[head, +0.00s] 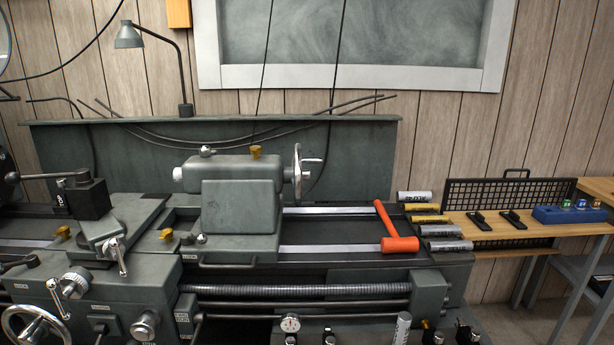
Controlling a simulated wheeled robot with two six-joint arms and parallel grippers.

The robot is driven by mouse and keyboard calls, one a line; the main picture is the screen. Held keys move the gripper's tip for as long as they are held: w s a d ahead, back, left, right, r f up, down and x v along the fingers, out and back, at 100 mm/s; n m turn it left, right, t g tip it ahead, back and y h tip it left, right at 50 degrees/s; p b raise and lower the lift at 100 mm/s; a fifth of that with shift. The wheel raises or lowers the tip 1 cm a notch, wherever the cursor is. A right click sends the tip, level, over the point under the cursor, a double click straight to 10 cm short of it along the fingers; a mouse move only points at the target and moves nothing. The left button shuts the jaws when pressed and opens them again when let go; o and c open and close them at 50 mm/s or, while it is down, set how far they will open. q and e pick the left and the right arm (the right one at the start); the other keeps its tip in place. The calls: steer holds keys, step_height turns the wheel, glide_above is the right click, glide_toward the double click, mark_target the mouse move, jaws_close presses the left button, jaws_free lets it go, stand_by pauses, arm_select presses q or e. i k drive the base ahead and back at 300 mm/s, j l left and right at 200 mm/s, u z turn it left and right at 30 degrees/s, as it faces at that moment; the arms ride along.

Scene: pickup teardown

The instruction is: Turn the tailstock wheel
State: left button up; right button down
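The tailstock (240,205) is a grey-green block standing on the lathe bed near the middle of the head view. Its wheel (298,171) is a silver handwheel on the tailstock's right end, seen nearly edge-on, with a small handle (312,160) pointing right. Nothing touches the wheel. Neither of my grippers shows in the head view.
An orange mallet (400,244) lies on the right end of the lathe bed, beside several labelled cylinders (440,230). A wooden bench (550,228) with a blue tray (570,214) stands at the right. A lamp (130,38) rises behind the lathe.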

mark_target(304, 175)
steer(key=j, duration=1.65)
